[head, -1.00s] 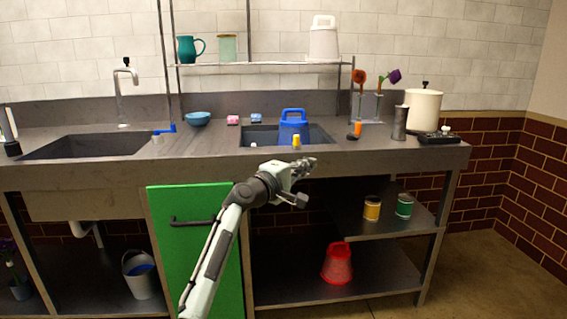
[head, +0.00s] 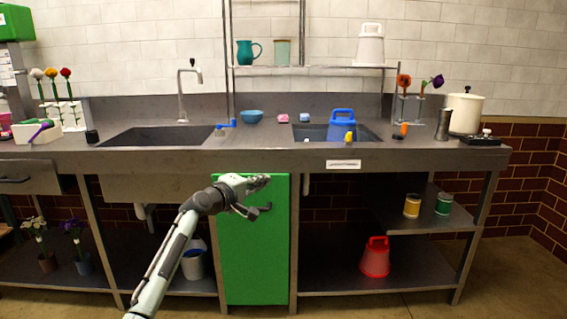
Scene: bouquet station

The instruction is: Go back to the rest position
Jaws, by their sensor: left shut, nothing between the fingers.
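My left gripper (head: 258,198) is in the head view, in front of the green cabinet door (head: 252,262) and below the counter's front edge. It is shut and holds nothing. My left arm comes up from the bottom left. My right gripper is not in view. A blue watering can or bucket (head: 341,124) stands at the right sink basin (head: 302,132), with a small yellow item (head: 348,138) at its front.
A red bucket (head: 375,257) and two cans stand on the lower shelves. The floor at the front right is clear.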

